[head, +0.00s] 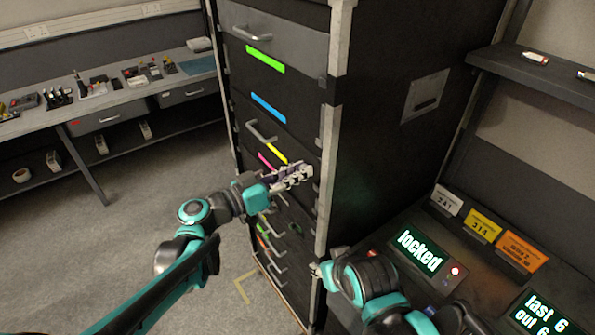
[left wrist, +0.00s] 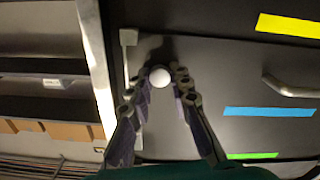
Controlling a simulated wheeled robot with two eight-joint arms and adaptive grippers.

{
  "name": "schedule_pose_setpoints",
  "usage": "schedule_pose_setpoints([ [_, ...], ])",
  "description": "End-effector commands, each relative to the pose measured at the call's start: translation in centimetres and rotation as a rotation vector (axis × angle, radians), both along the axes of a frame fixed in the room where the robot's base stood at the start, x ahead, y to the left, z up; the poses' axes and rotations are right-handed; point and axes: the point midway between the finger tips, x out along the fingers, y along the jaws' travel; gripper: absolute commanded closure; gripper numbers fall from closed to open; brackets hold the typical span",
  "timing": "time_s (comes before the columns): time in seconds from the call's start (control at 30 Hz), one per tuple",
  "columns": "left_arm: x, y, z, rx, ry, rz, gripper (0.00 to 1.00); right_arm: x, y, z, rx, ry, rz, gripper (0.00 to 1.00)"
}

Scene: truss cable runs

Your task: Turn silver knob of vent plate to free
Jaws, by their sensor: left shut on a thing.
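A round silver-white knob (left wrist: 160,77) shows in the left wrist view, on the dark front of the cabinet near its edge post. My left gripper (left wrist: 159,80) has its two fingers on either side of the knob and is shut on it. In the head view my left gripper (head: 300,173) reaches the cabinet front near its right-hand post, and its fingers hide the knob. I cannot make out the vent plate's outline or any mark of the knob's turn. My right arm (head: 365,280) is folded at the lower middle; its gripper's jaws do not show clearly.
The tall dark cabinet (head: 335,80) has drawers with handles and coloured strips. A desk at right carries a green "locked" display (head: 419,249) with a lit red button and label cards. A workbench (head: 100,100) with small items stands far left. Carpet between is clear.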

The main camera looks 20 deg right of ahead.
Motion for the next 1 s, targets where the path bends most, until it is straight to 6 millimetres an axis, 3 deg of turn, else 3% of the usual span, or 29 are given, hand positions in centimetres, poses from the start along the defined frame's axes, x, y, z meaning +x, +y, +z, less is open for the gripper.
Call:
schedule_pose_setpoints([
  [0.37,0.0,0.0,0.0,-0.059,0.164,0.0,1.0,0.0,0.0,0.3,0.0,0.0,0.0,0.6],
  [1.0,0.1,0.0,-0.1,-0.264,0.727,0.0,1.0,0.0,0.0,1.0,0.0,0.0,0.0,0.6],
])
